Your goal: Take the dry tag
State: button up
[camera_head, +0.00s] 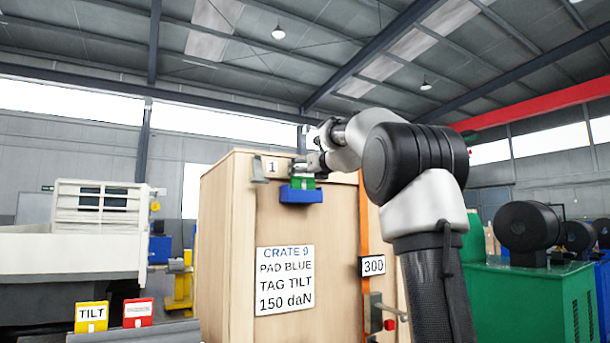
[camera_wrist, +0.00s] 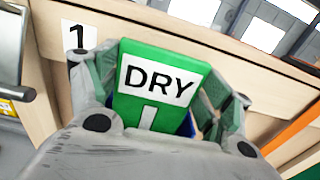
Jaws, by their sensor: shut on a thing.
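The green dry tag (camera_wrist: 160,88) is between the fingers of my gripper (camera_wrist: 160,110) in the wrist view, its white DRY label facing the camera. My gripper is shut on it, one finger on each side. In the head view my gripper (camera_head: 305,168) is at the upper front of the wooden crate, and a small part of the green tag (camera_head: 304,182) shows. A blue block (camera_head: 301,195) is just below the tag. I cannot tell whether the tag touches the crate or the block.
The tall wooden crate (camera_head: 225,235) bears a sign (camera_head: 285,280) reading CRATE 9, PAD BLUE, TAG TILT, 150 daN. A yellow TILT tag (camera_head: 91,316) and a red tag (camera_head: 138,312) stand on a grey ledge at lower left. A green machine (camera_head: 520,300) stands at right.

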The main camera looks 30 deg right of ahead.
jog(key=shift+r, duration=2.25)
